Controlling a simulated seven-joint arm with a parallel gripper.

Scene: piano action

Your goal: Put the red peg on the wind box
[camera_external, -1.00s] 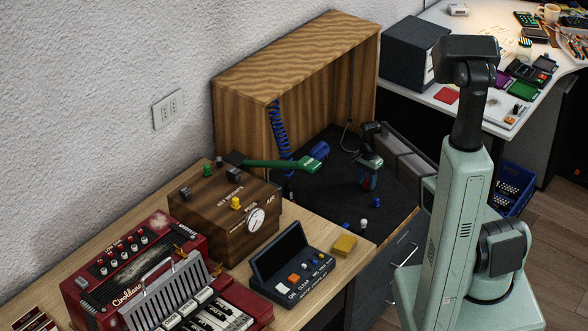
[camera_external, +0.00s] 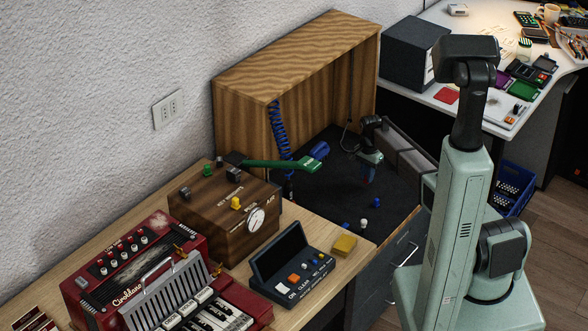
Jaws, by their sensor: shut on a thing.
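The wind box (camera_external: 222,215) is a brown wooden box on the bench, with a round gauge on its front. A green peg (camera_external: 207,170) and a yellow peg (camera_external: 236,203) stand on its top, beside dark blocks. My gripper (camera_external: 367,178) is right of the wind box, over the dark floor of the open wooden cabinet. It is shut on a small red thing, apparently the red peg (camera_external: 366,181), which is small and mostly hidden by the fingers.
The wooden cabinet (camera_external: 295,70) has a tall side and roof behind my gripper. White (camera_external: 363,223) and blue (camera_external: 376,202) pegs lie on the dark mat. A red accordion (camera_external: 130,275) and control panel (camera_external: 293,264) stand in front.

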